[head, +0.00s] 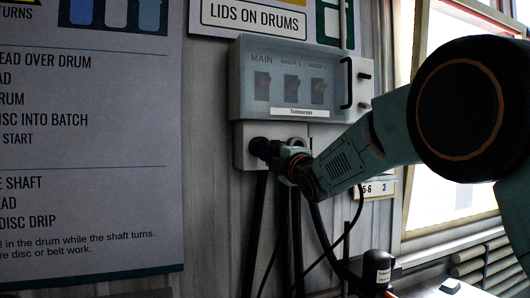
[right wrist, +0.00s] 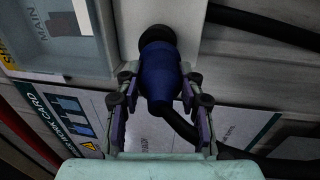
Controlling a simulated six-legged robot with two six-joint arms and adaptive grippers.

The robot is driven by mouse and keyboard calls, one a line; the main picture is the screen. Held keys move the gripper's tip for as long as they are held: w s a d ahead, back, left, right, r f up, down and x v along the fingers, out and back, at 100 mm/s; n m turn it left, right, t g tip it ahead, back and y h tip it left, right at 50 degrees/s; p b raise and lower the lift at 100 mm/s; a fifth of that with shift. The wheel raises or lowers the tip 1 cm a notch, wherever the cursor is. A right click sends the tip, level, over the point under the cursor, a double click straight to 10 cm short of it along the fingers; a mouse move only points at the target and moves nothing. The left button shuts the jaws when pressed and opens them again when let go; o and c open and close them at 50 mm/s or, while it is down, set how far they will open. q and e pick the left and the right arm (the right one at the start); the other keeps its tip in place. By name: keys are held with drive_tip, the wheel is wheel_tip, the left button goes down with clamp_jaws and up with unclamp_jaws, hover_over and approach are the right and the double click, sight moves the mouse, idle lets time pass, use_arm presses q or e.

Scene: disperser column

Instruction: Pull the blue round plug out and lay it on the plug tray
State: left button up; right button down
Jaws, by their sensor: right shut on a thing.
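The blue round plug (right wrist: 160,78) shows in the right wrist view, with its front end against a black round socket (right wrist: 157,36) on a pale box. A black cable runs from its back end. My right gripper (right wrist: 160,92) is shut around the plug body, one finger on each side. In the head view the right gripper (head: 284,160) is at the grey socket box (head: 242,152) below the switch panel; it hides most of the plug. I cannot tell whether the plug is fully seated. I cannot make out the plug tray. My left gripper is not in view.
The switch panel (head: 290,84) with a clear cover and black handle is just above. Black cables (head: 257,225) hang down the wall. A dark labelled cylinder (head: 377,270) and a small dark block (head: 450,286) are at the lower right, near a window.

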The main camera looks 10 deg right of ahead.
drive_tip(key=shift+b+v, duration=1)
drive_tip(key=shift+v, duration=0.05)
drive_tip(key=shift+s+r, duration=0.1)
drive_tip(key=shift+r, duration=0.05)
